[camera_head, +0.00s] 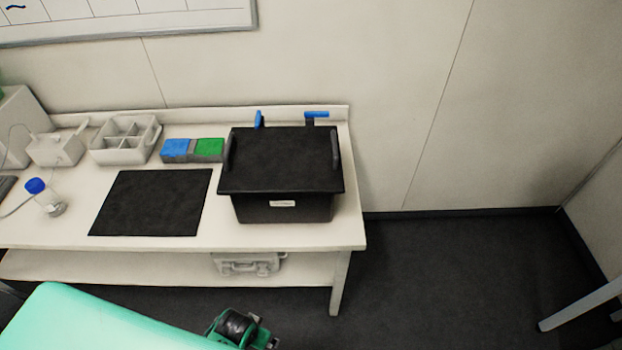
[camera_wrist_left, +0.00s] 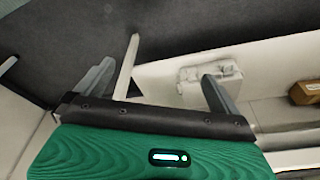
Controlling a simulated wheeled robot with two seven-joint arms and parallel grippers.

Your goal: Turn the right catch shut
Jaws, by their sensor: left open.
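A black box (camera_head: 250,209) with a flat black lid (camera_head: 281,160) stands at the right end of the white bench. Two blue-handled catches show at its back edge. The right catch (camera_head: 317,115) has its blue lever lying sideways, across the picture. The left catch (camera_head: 259,119) has its lever pointing roughly away from me. My left gripper (camera_wrist_left: 158,70) is open and empty in the wrist view, low in front of the bench and well away from the catches. My right gripper is not in view.
A black mat (camera_head: 150,203) lies left of the box. A pale case (camera_head: 246,263) sits on the lower shelf.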

